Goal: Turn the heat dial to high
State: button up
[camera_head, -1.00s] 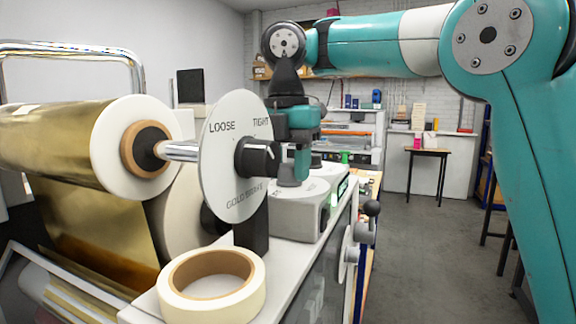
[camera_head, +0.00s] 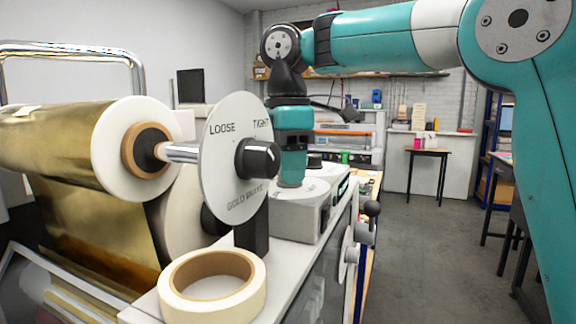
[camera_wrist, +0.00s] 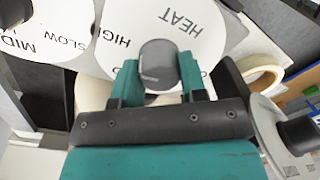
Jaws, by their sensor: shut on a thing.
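The heat dial is a dark grey knob (camera_wrist: 159,64) on a white round plate (camera_wrist: 205,42) marked HEAT. I cannot tell where the knob's pointer stands.
A second dial plate (camera_wrist: 50,28), marked SLOW and MID, lies beside it. The upright gold brake disc (camera_head: 222,165) with its black knob (camera_head: 258,159) stands close left of my gripper. A tape roll (camera_head: 212,287) lies in front.

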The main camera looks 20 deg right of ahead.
jog(key=shift+m, duration=0.6)
jog(key=o, duration=0.9)
jog(key=shift+o, duration=0.2)
notch_tip(320, 180, up, 17)
jog(key=p, duration=1.7)
jog(key=shift+w+r+p, duration=0.2)
jog(key=shift+w+p, duration=0.1)
jog(key=shift+p, duration=0.05)
